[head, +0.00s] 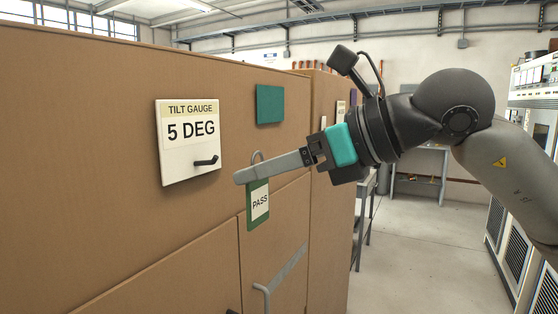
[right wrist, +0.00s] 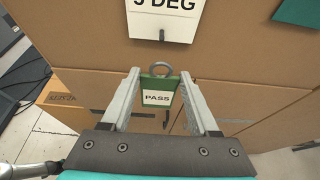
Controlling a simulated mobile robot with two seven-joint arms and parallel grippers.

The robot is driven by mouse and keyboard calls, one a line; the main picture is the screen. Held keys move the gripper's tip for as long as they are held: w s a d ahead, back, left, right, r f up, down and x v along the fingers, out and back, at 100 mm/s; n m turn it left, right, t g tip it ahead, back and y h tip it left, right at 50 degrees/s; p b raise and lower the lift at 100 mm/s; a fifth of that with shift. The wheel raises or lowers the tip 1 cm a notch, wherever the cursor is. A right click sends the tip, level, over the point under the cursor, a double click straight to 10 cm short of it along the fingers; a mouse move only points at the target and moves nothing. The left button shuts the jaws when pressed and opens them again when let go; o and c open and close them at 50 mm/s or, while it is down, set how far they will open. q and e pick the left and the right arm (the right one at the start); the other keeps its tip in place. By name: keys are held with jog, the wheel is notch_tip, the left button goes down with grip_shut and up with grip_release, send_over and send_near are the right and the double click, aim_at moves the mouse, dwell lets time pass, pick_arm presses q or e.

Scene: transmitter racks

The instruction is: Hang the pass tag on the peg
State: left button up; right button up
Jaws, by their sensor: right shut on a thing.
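The pass tag (head: 259,204) is a green rectangle with a white PASS label and a grey ring at its top. My right gripper (head: 248,174) is shut on it; in the right wrist view the tag (right wrist: 157,98) sits between the fingertips, ring upward. A dark peg (head: 207,161) sticks out of the lower part of the white TILT GAUGE 5 DEG plate (head: 188,142) on the brown cabinet front. The tag is right of and below the peg in the head view, and apart from it. The peg (right wrist: 162,36) also shows beyond the ring in the right wrist view. My left gripper is out of view.
The brown cabinet (head: 100,110) fills the left side. A teal plate (head: 270,104) is on its front, right of the gauge plate. A grey handle (head: 263,296) juts out lower down. Racks (head: 530,160) stand at the far right, with open floor (head: 415,240) between.

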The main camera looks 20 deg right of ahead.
jog(key=shift+w+a+p, duration=0.75)
jog(key=shift+w+a, duration=0.25)
jog(key=shift+w, duration=0.25)
jog(key=shift+w+a, duration=0.1)
jog(key=shift+w, duration=0.05)
jog(key=shift+w+a+p, duration=0.4)
jog(key=shift+w+a, duration=0.55)
jog(key=shift+w, duration=0.25)
jog(key=shift+w+f, duration=0.1)
jog(key=shift+f, duration=0.05)
dwell(0.5)
